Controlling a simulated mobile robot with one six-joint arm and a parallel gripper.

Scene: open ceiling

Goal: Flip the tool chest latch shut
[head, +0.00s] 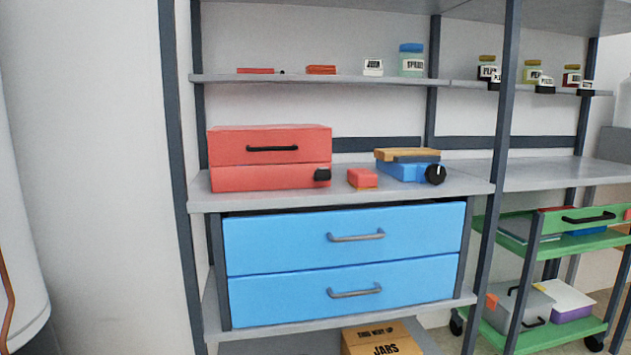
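A red chest (268,158) stands at the left end of the middle shelf. It has a seam across its front and a black handle (272,148) on its upper part. A small black fitting (322,174), possibly the latch, sits at the lower right of its front; its exact shape and position are too small to tell. The upper part appears to lie flat on the lower part. My gripper is not in view.
Beside the chest are a small red block (362,178) and a blue box (405,171) with a black dial. Blue drawers (345,238) are below. Jars (411,61) line the upper shelf (340,79). A post (498,150) and green cart (540,335) stand right.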

